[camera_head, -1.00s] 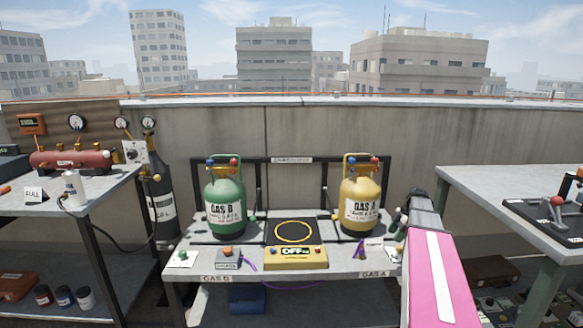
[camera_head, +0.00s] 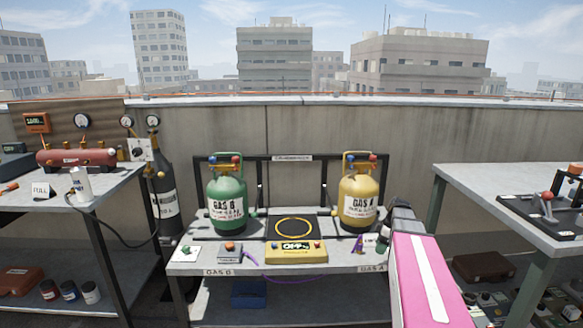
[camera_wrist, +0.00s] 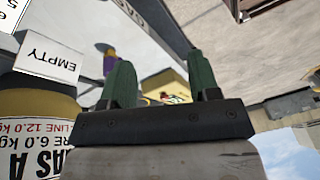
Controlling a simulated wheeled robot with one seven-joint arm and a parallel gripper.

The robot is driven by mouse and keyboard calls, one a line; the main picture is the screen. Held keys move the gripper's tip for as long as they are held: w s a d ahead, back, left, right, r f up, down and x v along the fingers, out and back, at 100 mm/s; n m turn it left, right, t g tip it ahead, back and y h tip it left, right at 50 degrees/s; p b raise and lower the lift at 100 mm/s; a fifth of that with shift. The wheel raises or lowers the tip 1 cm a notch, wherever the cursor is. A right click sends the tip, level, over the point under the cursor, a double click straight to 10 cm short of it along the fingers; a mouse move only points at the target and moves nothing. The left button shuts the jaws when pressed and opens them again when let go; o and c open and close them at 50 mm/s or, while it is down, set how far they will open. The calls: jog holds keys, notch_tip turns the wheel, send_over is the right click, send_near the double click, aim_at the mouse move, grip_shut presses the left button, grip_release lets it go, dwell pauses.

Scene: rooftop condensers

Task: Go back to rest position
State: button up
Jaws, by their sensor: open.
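My gripper shows in the wrist view (camera_wrist: 165,85), with two green fingers apart and nothing between them. In the head view my pink arm reaches in at the lower right, with its dark end (camera_head: 402,209) by the right edge of the middle bench (camera_head: 205,268). The yellow GAS A cylinder (camera_head: 359,190) stands upright on that bench, just left of my arm. It also shows close by at the lower left of the wrist view (camera_wrist: 40,135), with an EMPTY label. The green GAS B cylinder (camera_head: 227,190) stands upright on the bench's left part.
A yellow scale (camera_head: 296,251) reading OFF, with an empty black plate, sits between the cylinders. A left bench (camera_head: 110,185) holds a red tank (camera_head: 75,158) and gauges. A dark cylinder (camera_head: 165,190) stands beside it. A right bench (camera_head: 470,185) stands close to my arm.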

jog(key=s+a+f+m+h, duration=0.1)
jog(key=s+a+f+m, duration=0.2)
jog(key=s+a+m, duration=0.3)
jog(key=s+a+f+m+h, duration=0.2)
jog(key=s+a+f+m, duration=0.1)
jog(key=s+a+m, duration=0.4)
jog(key=s+a, duration=0.2)
jog(key=a, duration=0.1)
jog(key=shift+a, duration=0.15)
